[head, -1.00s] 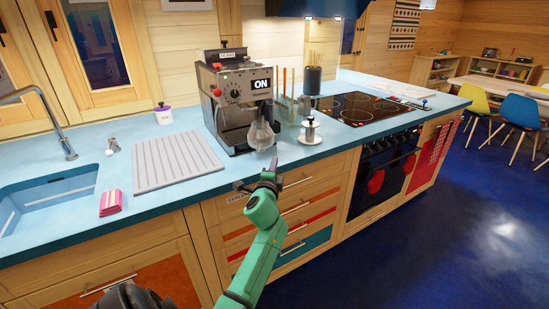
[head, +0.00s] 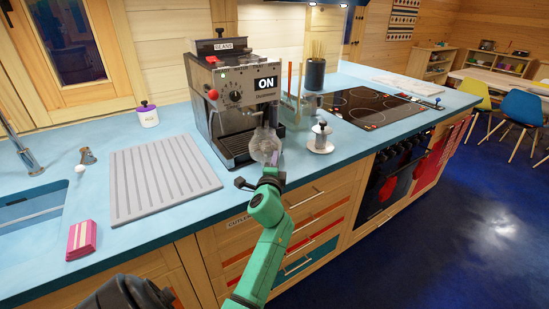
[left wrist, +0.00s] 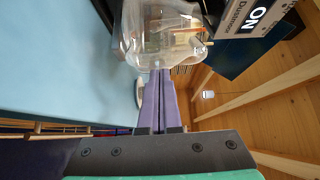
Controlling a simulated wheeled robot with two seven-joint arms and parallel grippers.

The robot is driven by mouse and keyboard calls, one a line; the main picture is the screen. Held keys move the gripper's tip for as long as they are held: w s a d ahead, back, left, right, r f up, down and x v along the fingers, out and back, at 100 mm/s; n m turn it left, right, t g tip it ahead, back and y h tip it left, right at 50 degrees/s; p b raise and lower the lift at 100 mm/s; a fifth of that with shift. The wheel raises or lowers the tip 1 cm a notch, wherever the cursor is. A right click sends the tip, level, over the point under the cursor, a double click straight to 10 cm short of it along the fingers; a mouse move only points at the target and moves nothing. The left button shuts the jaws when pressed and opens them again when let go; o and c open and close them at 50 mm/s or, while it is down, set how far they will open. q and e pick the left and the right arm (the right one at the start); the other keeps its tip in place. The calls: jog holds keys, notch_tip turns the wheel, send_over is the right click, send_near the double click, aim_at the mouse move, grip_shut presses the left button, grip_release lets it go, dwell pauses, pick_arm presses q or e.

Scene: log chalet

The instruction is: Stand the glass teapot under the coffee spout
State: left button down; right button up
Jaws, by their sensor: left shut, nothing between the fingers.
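The glass teapot (head: 265,146) is clear and round and shows on the blue counter at the front right corner of the coffee machine (head: 238,88). It also fills the top of the left wrist view (left wrist: 150,35). The machine's outlet area (head: 262,117) is above and behind it; the spout itself is not clear. My left gripper (head: 270,164) is just in front of the teapot, at the counter edge. In the left wrist view its purple fingers (left wrist: 158,78) are together, empty, and point at the teapot. I cannot tell whether they touch it. My right gripper is not seen.
A small press pot on a saucer (head: 320,150) stands right of the teapot. A ribbed grey mat (head: 165,178) lies left of the machine. A holder with sticks (head: 315,72) and a black hob (head: 372,106) are further right.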

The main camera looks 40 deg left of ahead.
aim_at(255, 143)
pick_arm(q)
jog(key=shift+w+d+r, duration=0.15)
jog(key=shift+w+d, duration=0.05)
jog(key=shift+d, duration=0.3)
jog(key=a, duration=0.4)
jog(key=w+a, duration=0.1)
jog(key=a, duration=0.3)
jog(key=w+a+b, duration=0.1)
jog(key=a, duration=0.3)
jog(key=shift+a, duration=0.2)
jog(key=shift+d, duration=0.1)
